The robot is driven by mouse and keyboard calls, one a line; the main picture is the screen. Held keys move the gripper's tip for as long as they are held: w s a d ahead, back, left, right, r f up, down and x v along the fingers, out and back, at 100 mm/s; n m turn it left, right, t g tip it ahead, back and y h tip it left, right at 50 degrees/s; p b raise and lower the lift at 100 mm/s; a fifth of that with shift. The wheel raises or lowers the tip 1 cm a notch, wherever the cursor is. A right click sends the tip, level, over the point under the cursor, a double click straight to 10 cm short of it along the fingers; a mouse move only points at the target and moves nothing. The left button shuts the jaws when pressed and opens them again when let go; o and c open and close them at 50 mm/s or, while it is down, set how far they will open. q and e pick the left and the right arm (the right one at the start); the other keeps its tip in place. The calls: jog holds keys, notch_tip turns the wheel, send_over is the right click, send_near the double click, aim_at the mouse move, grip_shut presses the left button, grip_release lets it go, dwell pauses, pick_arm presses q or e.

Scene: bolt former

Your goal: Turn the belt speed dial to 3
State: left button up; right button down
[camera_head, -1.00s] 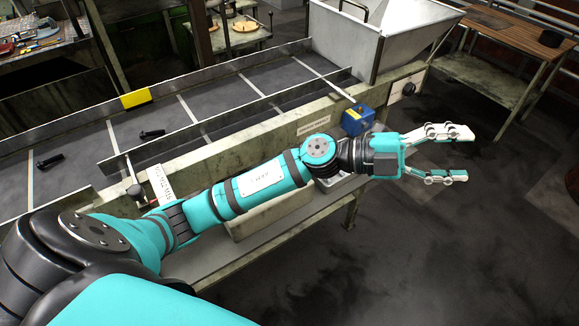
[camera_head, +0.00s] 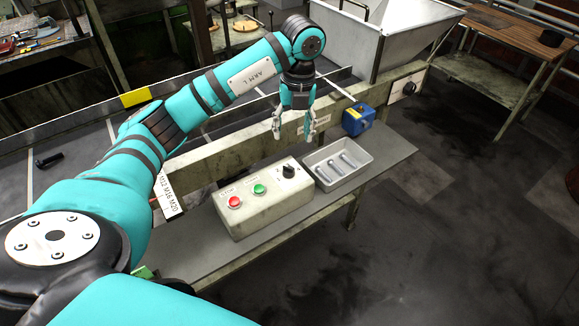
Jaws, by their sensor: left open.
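A black dial (camera_head: 288,171) sits on top of the right end of a beige control box (camera_head: 262,205), beside a green button and a red button. A second black dial (camera_head: 408,88) is on a white plate at the right end of the conveyor's side rail. I cannot read the settings of either dial, or tell which is for belt speed. My left gripper (camera_head: 294,132) is open and empty, pointing down, above and behind the control box dial and apart from it. My right gripper is not in view.
A grey tray (camera_head: 338,178) with several metal pins stands right of the control box on a shelf (camera_head: 392,162). A blue box (camera_head: 357,120) is on the rail behind it. A grey hopper (camera_head: 345,40) stands at the conveyor's end.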

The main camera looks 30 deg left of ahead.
aim_at(289, 167)
pick_arm(q)
jog(key=f+p, duration=0.1)
jog(key=f, duration=0.3)
jog(key=f+p, duration=0.1)
jog(key=f, duration=0.3)
jog(key=f+p, duration=0.1)
jog(key=f, duration=0.3)
jog(key=shift+s+a+f, duration=0.3)
jog(key=shift+a+f, duration=0.05)
jog(key=shift+f, duration=0.05)
grip_shut()
